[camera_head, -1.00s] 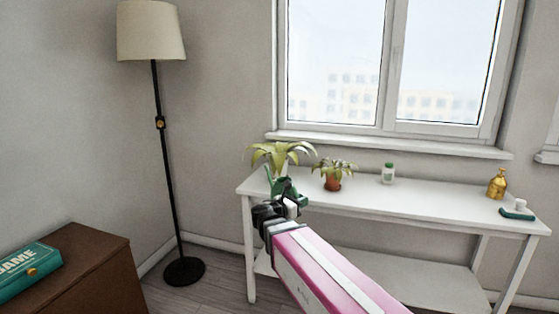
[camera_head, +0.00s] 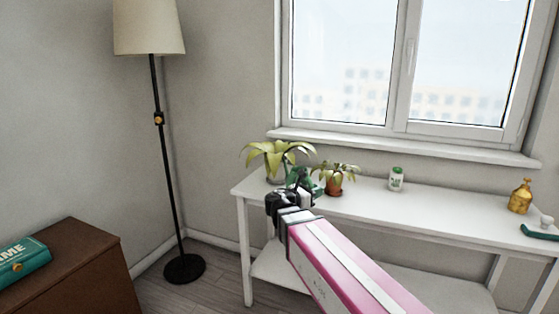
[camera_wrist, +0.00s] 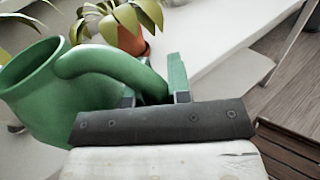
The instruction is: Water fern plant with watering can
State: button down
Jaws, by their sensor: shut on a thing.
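My gripper (camera_head: 290,198) is shut on the handle of the green watering can (camera_head: 303,178), at the left end of the white table. In the wrist view my gripper (camera_wrist: 154,96) has the can's curved handle between its fingers, and the green can (camera_wrist: 35,90) is at the left with its round opening tilted up. A leafy plant in a terracotta pot (camera_head: 335,187) stands just right of the can. It also shows at the top of the wrist view (camera_wrist: 130,38). A larger long-leaved plant (camera_head: 278,152) stands behind and left of the can, its pot mostly hidden.
The white table (camera_head: 420,210) stands below the window. It also bears a white and green bottle (camera_head: 396,179), a gold bottle (camera_head: 520,197) and a green item (camera_head: 538,231). A floor lamp (camera_head: 158,130) and brown cabinet (camera_head: 80,260) are at the left.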

jog(key=w+a+r+n, duration=0.2)
jog(key=w+r+n, duration=0.2)
jog(key=r, duration=0.8)
jog(key=shift+w+n+g+y, duration=0.2)
jog(key=shift+n+g+y, duration=0.1)
jog(key=shift+g, duration=0.1)
jog(key=shift+f, duration=0.1)
